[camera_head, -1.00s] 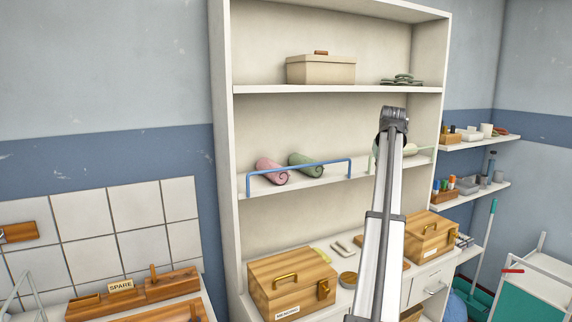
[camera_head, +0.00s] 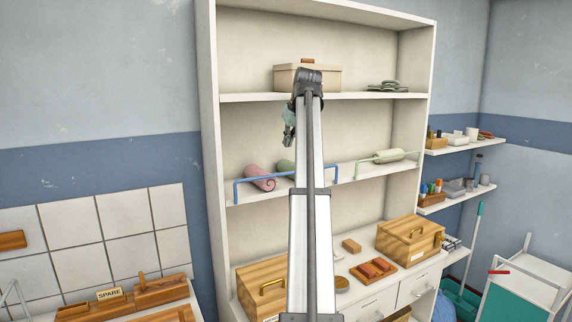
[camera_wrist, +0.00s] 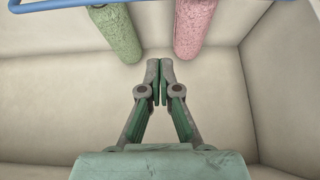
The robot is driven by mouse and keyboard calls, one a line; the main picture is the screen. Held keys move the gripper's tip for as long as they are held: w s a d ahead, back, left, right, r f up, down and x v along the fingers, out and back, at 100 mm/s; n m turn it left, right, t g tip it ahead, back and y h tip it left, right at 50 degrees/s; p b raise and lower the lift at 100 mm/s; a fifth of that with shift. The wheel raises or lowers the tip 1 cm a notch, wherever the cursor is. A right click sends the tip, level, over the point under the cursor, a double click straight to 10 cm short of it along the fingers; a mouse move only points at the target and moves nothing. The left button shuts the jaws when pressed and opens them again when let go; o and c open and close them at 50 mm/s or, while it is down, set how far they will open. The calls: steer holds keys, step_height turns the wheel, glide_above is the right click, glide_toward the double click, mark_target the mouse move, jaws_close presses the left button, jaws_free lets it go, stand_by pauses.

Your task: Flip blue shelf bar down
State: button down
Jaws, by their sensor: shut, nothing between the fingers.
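The blue shelf bar (camera_head: 283,175) stands upright along the front edge of the middle shelf, at its left half, in the head view. Its middle part is hidden behind my arm. In the wrist view the blue bar (camera_wrist: 150,8) runs along the top edge. My gripper (camera_wrist: 160,68) is shut and empty, with its fingertips together below and between the two rolls. In the head view my gripper (camera_head: 289,140) shows partly, left of my arm, above the bar and below the upper shelf.
A pink roll (camera_head: 259,177) and a green roll (camera_head: 286,168) lie behind the blue bar. A pale green bar (camera_head: 385,155) with a pale roll (camera_head: 390,155) is at the shelf's right half. A beige box (camera_head: 318,76) sits on the upper shelf. Wooden boxes (camera_head: 411,240) stand on the counter.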

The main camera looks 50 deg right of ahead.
steer(key=p+x, duration=0.3)
steer(key=x, duration=0.6)
steer(key=shift+w+f, duration=0.1)
steer(key=shift+f, duration=0.2)
steer(key=s, duration=0.1)
steer(key=s+a+p, duration=0.1)
steer(key=s, duration=0.1)
steer(key=shift+a+f+p, duration=0.15)
steer(key=shift+f+p, duration=0.2)
steer(key=shift+p, duration=0.05)
steer(key=shift+s+f, duration=0.2)
steer(key=shift+f, duration=0.05)
steer(key=shift+a, duration=0.1)
steer(key=shift+a, duration=0.15)
